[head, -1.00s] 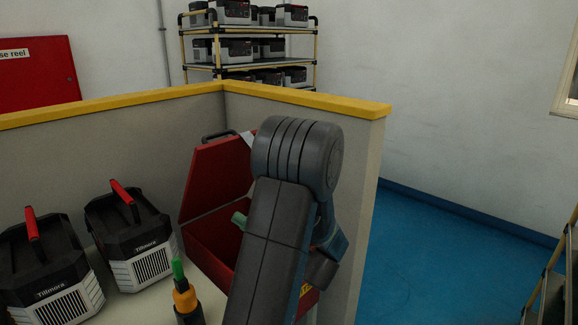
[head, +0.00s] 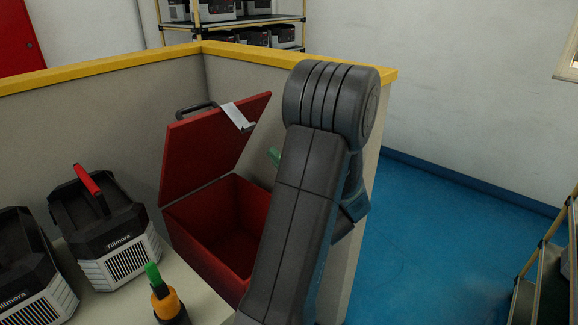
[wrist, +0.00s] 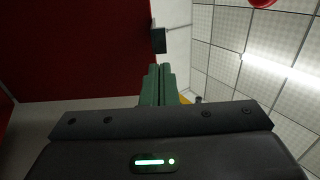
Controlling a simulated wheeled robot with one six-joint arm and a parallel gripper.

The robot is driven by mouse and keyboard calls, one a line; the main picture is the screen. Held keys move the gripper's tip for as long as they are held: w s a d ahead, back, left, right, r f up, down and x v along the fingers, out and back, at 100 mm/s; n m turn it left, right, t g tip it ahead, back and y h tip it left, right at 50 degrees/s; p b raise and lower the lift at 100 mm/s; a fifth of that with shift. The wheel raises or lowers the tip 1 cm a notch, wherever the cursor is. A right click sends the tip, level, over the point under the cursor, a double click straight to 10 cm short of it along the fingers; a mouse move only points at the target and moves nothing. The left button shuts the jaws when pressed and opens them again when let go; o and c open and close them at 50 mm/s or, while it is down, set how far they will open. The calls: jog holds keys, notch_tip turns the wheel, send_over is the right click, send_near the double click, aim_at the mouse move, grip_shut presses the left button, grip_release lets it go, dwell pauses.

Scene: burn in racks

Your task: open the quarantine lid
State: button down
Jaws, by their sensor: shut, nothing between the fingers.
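The quarantine box is a red box (head: 217,257) on the bench, with its open inside showing in the head view. Its red lid (head: 208,150) stands raised at the back, tilted up, with a dark handle (head: 196,109) and a pale latch plate (head: 238,117) near its top edge. In the wrist view the lid (wrist: 75,50) fills the upper left. My gripper's green fingers (wrist: 158,85) are shut and empty, beside the lid's edge; contact cannot be told. In the head view a green fingertip (head: 274,156) shows right of the lid, the rest hidden behind my arm.
Two black and white Tillmora units (head: 110,232) stand left of the box. An orange and black object with a green top (head: 168,303) stands in front of it. A yellow-topped partition (head: 100,73) runs behind. Blue floor (head: 430,230) is clear at right.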

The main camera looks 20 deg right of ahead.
aim_at(252, 127)
jog(key=p+x, duration=0.1)
jog(key=x, duration=0.6)
jog(key=shift+r+p, duration=0.1)
jog(key=shift+p, duration=0.2)
jog(key=shift+w+a+r, duration=0.1)
jog(key=shift+w+r, duration=0.05)
jog(key=shift+r, duration=0.1)
jog(key=w+a+r+g+p, duration=0.1)
jog(key=w+a+r+p, duration=0.1)
jog(key=w+r, duration=0.1)
jog(key=w+a+r+g+h+p, duration=0.1)
jog(key=w+a+r+p, duration=0.2)
jog(key=w+r, duration=0.1)
jog(key=w+a+r+g+h+p, duration=0.1)
jog(key=w+a+r+p, duration=0.1)
jog(key=w+r+p, duration=0.1)
jog(key=shift+w+a+r, duration=0.15)
jog(key=shift+w+r, duration=0.1)
jog(key=shift+r, duration=0.1)
jog(key=w+a+r+g+h+p, duration=0.1)
jog(key=w+a+p, duration=0.1)
jog(key=w+a, duration=0.2)
jog(key=w+a+r+g+h+p, duration=0.1)
jog(key=w+a, duration=0.3)
jog(key=w, duration=0.5)
jog(key=shift+w+a+r+p, duration=0.35)
jog(key=shift+a+r+p, duration=0.05)
jog(key=shift+r+p, duration=0.45)
